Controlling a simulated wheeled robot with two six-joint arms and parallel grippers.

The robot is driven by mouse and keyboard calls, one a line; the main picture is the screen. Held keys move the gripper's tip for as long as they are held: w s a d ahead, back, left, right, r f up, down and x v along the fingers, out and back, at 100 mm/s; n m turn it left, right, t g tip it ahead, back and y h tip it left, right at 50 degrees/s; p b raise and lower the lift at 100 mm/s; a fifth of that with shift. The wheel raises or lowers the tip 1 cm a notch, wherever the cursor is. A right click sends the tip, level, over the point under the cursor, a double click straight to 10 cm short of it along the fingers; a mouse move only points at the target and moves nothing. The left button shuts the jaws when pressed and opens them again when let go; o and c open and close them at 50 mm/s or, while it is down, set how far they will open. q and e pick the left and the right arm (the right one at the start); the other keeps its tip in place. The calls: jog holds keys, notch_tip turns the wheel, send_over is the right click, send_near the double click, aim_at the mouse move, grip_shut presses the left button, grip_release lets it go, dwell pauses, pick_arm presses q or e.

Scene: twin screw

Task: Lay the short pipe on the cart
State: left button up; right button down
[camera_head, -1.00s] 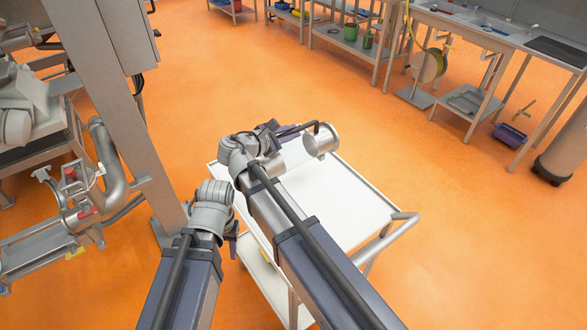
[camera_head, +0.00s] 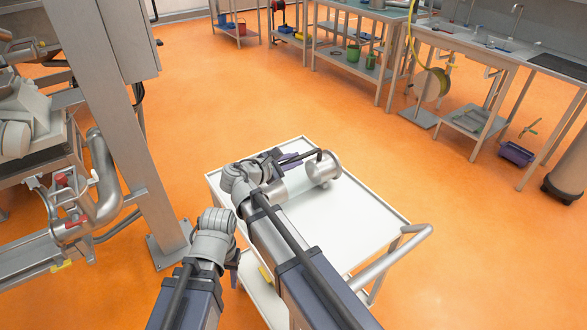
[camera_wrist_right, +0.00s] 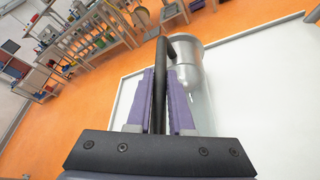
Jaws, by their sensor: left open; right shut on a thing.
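The short pipe (camera_head: 322,167) is a silvery cylinder with a flared end and a thin dark handle. It is over the white top of the cart (camera_head: 345,222). In the right wrist view the pipe (camera_wrist_right: 187,72) stands just beyond the purple fingers, and its dark bar runs between them. My right gripper (camera_head: 287,160) is shut on the pipe's handle; it also shows in the right wrist view (camera_wrist_right: 163,98). Whether the pipe touches the cart top I cannot tell. My left gripper (camera_head: 234,268) is open and empty, beside the cart's left edge, mostly hidden by its wrist.
A grey machine with bent pipes (camera_head: 105,180) and a steel post (camera_head: 125,120) stand at the left. Workbenches (camera_head: 480,45) line the back right. The orange floor (camera_head: 440,180) is clear around the cart. The cart's handle (camera_head: 400,255) faces the lower right.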

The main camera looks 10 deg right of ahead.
pick_arm(q)
jog(key=shift+f, duration=0.45)
pick_arm(e)
jog(key=shift+f, duration=0.5)
jog(key=shift+f+b, duration=0.15)
jog(key=shift+b, duration=0.15)
jog(key=c, duration=0.8)
grip_release()
pick_arm(q)
jog(key=shift+f, duration=0.1)
